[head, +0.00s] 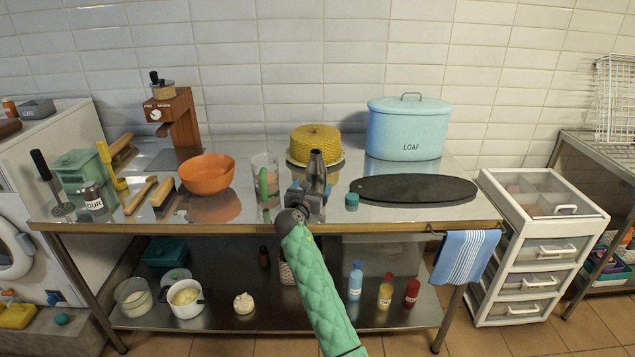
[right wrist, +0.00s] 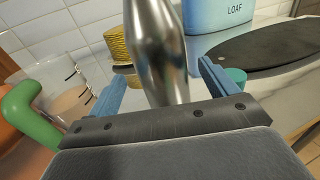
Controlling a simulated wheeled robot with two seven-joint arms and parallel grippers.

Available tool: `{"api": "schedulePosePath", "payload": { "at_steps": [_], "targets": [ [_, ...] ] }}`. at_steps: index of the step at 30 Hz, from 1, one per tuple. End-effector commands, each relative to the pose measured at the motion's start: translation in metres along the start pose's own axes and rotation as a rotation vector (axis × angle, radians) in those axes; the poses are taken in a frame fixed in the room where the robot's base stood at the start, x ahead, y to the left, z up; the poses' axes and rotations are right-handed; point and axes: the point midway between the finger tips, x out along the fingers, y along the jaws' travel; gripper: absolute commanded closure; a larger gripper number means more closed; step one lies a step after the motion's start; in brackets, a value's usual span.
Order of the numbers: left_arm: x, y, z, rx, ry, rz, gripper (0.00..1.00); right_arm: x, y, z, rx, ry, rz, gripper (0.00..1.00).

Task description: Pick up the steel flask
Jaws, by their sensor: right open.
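The steel flask (head: 317,168) stands upright on the metal table, near its front edge. It is shiny grey with a narrower neck. In the right wrist view the flask (right wrist: 158,50) rises between the two blue fingers, with its top cut off by the frame edge. My right gripper (head: 310,192) is open around the flask's lower part, one finger on each side. In the right wrist view (right wrist: 160,82) a gap shows beside the right finger; contact at the left finger is not clear. The flask's base is hidden by my gripper. My left gripper is not in view.
A glass jug with a green handle (head: 263,183) and an orange bowl (head: 207,175) stand left of the flask. A yellow cake-like item (head: 314,143) is behind it. A teal cap-like piece (head: 351,200), a dark board (head: 413,188) and a blue LOAF bin (head: 407,130) are to the right.

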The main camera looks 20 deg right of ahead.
Motion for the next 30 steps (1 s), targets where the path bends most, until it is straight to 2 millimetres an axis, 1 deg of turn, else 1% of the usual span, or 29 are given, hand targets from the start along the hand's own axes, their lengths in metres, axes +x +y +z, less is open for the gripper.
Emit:
{"api": "schedulePosePath", "payload": {
  "at_steps": [5,10,11,15,18,24,26,30],
  "targets": [
    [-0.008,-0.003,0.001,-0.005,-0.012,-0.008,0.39,0.016,0.000,0.000,-0.001,0.000,0.000,0.15],
    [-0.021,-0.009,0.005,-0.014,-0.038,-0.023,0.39,0.039,-0.002,-0.004,-0.001,0.001,0.000,0.15],
    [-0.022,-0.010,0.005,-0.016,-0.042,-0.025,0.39,0.043,-0.001,-0.005,-0.001,0.001,0.000,0.15],
    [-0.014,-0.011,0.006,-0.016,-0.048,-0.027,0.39,0.056,-0.002,-0.006,0.000,0.001,0.000,0.15],
    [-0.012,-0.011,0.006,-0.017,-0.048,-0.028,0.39,0.060,-0.002,-0.006,0.000,0.000,0.000,0.15],
    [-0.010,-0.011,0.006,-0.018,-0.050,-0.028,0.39,0.060,-0.002,-0.006,0.000,0.000,0.000,0.15],
    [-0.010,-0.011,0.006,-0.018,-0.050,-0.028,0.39,0.060,-0.002,-0.006,0.000,0.000,0.000,0.25],
    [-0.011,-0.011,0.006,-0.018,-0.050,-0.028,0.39,0.060,-0.002,-0.006,0.000,0.000,0.000,0.52]
  ]
}}
